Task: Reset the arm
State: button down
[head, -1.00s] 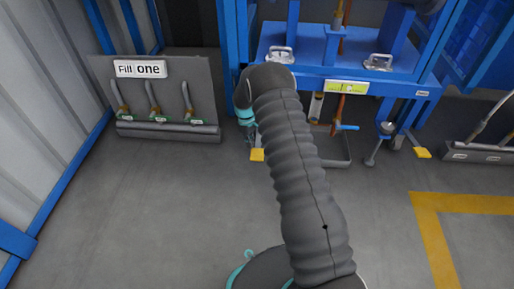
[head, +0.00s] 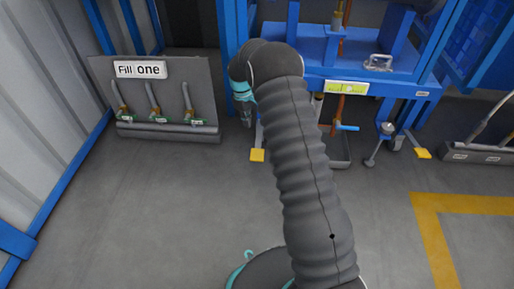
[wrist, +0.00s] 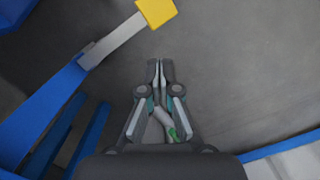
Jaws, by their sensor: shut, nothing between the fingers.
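My arm, in a grey ribbed sleeve, reaches up the middle of the head view, with its wrist bent over near the blue frame. My gripper (wrist: 159,68) shows in the wrist view with its two fingertips together and nothing between them. It points down at bare grey floor. In the head view the gripper (head: 247,121) is small, hanging below the wrist at the left side of the blue frame, and partly hidden by the arm.
A blue frame (head: 308,56) with handles stands behind the arm. A yellow pedal (head: 257,155) juts out at its foot; the wrist view also shows it (wrist: 155,12). A "Fill one" panel (head: 160,98) stands left. Open floor (head: 150,220) lies in front.

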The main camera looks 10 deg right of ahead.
jog(key=shift+r, duration=0.1)
dwell(0.6)
jog(key=s+f+m, duration=0.2)
jog(key=s+m, duration=0.1)
jog(key=s, duration=0.3)
jog(key=s+d+r+m+t+p, duration=0.2)
jog(key=s+r+m+t+p, duration=0.3)
jog(key=s+r, duration=3.2)
notch_tip(320, 180, up, 4)
jog(key=t+p, duration=0.1)
jog(key=p, duration=0.3)
jog(key=shift+d+f+t+y, duration=0.2)
jog(key=shift+t+y, duration=0.1)
jog(key=shift+y, duration=0.1)
jog(key=shift+d, duration=0.1)
